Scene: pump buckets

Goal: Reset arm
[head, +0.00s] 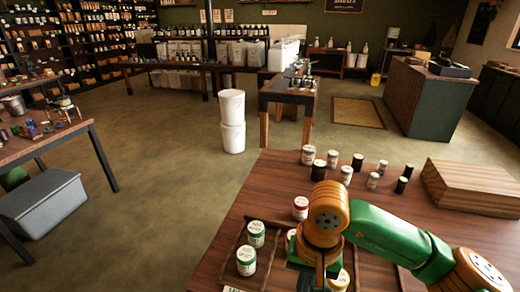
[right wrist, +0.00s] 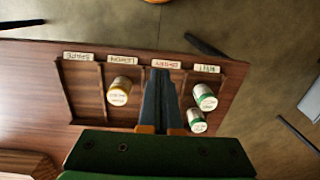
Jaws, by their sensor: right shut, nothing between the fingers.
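My right arm reaches in from the right in the head view, and its gripper (head: 318,278) hangs over a divided wooden tray (head: 232,252). In the right wrist view my right gripper (right wrist: 161,75) is shut and empty, above the tray (right wrist: 70,92). A red-lidded jar (head: 300,207) stands behind my gripper. My left gripper is not in view.
Several white and dark jars (head: 346,174) stand at the back of the table (head: 275,176). A wooden block (head: 474,187) sits at the right. White buckets (head: 232,120) are stacked on the floor beyond. A grey bin (head: 45,205) stands by the left table.

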